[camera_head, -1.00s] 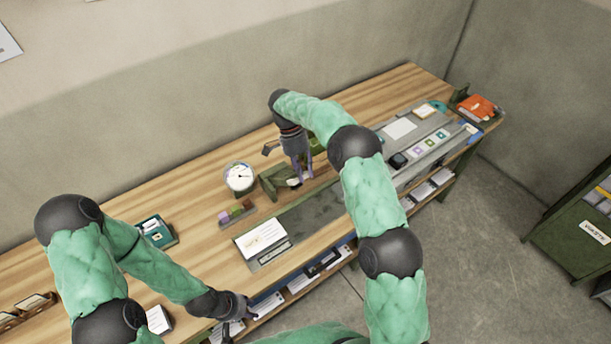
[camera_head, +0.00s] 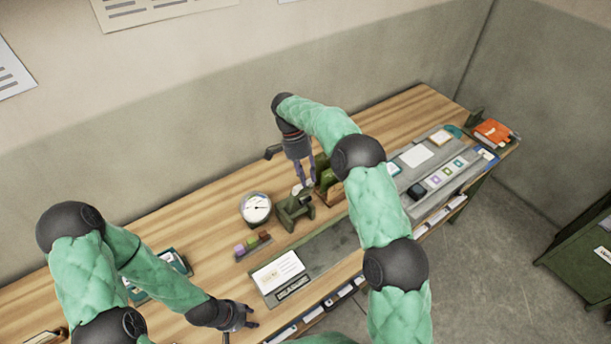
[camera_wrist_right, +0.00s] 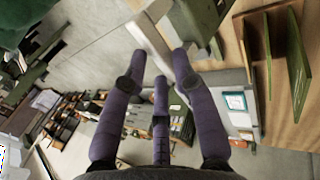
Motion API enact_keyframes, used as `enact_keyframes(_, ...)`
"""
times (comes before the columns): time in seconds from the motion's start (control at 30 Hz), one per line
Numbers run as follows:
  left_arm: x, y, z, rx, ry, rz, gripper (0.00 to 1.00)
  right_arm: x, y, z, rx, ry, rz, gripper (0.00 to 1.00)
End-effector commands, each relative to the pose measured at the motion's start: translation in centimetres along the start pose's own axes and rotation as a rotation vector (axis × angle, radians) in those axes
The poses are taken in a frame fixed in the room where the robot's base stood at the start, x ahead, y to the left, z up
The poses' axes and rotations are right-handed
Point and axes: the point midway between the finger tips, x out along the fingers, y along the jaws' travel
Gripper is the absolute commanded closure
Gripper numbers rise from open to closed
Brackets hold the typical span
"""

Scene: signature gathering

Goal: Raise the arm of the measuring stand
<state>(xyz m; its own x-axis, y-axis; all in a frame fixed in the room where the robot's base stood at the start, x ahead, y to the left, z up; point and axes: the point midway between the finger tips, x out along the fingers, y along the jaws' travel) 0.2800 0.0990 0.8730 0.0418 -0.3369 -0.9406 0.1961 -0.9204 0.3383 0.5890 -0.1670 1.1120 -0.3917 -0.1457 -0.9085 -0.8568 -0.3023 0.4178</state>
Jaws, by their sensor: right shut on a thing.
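The measuring stand is probably the dark green fixture (camera_head: 293,210) on the bench, right of a round white dial (camera_head: 256,208). My right gripper (camera_head: 304,186) points down just above and behind this fixture. In the right wrist view, my right gripper (camera_wrist_right: 160,58) has its purple fingers closed around a pale bar (camera_wrist_right: 150,38), which I take to be the stand's arm. The bar's far end and its joint are not clear. My left gripper (camera_head: 240,320) looks open and empty, low over the bench's front edge, away from the stand.
A green upright piece (camera_head: 325,180) stands close right of my right gripper. Small coloured blocks (camera_head: 252,244) and a white card (camera_head: 278,271) lie in front. A grey panel (camera_head: 440,165) and an orange book (camera_head: 491,132) are further right. Bare wood (camera_head: 215,215) lies left of the dial.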

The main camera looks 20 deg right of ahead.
Motion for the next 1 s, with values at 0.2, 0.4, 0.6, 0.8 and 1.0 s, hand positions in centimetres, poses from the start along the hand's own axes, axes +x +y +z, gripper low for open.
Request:
enact_keyframes(0.2,0.21,-0.08,0.0,0.0,0.0,0.0,0.6,2.16,-0.77,0.44,-0.008,-0.004,0.011,1.0)
enact_keyframes(0.4,0.21,-0.08,-0.01,0.0,0.0,0.0,0.6,2.15,-0.79,0.48,-0.008,-0.005,0.01,0.51)
enact_keyframes(0.6,0.19,-0.06,-0.03,0.0,0.0,0.0,0.6,2.09,-0.82,0.66,-0.01,-0.005,0.01,0.51)
enact_keyframes(0.8,0.16,-0.06,-0.02,0.0,0.0,0.0,0.6,1.96,-0.85,0.71,-0.011,-0.004,0.008,0.51)
enact_keyframes(1.0,0.14,-0.05,-0.02,0.0,0.0,0.0,0.6,1.83,-0.88,0.69,-0.01,-0.003,0.005,0.51)
